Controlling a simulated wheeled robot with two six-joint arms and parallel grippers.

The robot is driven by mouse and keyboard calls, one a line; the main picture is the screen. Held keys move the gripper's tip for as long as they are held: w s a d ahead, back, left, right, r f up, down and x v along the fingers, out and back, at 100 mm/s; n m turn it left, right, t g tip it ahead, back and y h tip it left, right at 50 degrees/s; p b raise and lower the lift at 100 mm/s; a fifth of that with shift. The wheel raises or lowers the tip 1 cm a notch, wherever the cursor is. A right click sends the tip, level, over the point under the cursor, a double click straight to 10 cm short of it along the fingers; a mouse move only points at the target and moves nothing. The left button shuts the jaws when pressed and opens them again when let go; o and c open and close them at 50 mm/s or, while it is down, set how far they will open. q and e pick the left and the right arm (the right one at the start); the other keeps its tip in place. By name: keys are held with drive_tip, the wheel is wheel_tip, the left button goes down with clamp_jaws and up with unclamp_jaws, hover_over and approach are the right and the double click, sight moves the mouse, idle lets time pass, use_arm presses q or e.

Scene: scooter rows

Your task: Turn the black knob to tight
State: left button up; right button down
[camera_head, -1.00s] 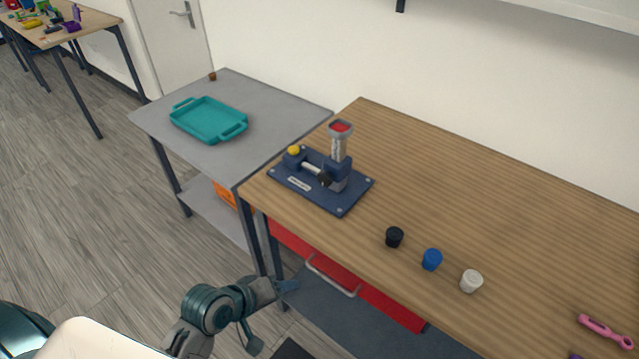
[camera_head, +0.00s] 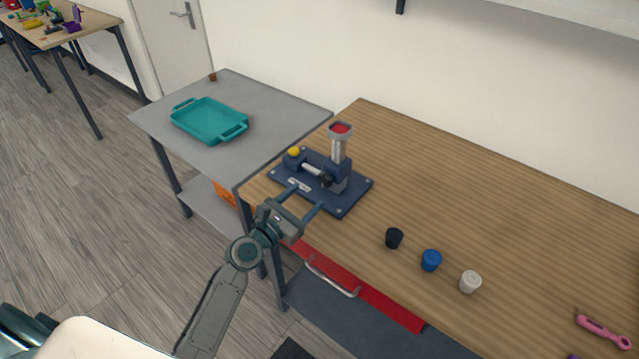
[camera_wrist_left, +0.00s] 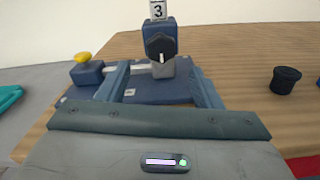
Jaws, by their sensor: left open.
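The black knob (camera_head: 325,179) is on the front of a blue clamp-like fixture (camera_head: 347,207) at the left end of the wooden table. In the left wrist view the knob (camera_wrist_left: 160,46) faces me, with a white mark low on its face and a "3" label above it. My left gripper (camera_head: 305,198) is open and empty at the front edge of the fixture's base, short of the knob. In the left wrist view its two fingers (camera_wrist_left: 160,85) stand apart, below and to either side of the knob. My right gripper is not in view.
Black (camera_head: 394,238), blue (camera_head: 431,260) and white (camera_head: 470,282) caps stand to the right. A teal tray (camera_head: 240,129) lies on the grey side table.

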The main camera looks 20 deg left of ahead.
sight(322, 183)
use_arm(q)
drive_tip(key=x, duration=0.6)
drive_tip(key=shift+w+d, duration=0.1)
drive_tip(key=shift+w, duration=0.25)
drive_tip(key=c, duration=1)
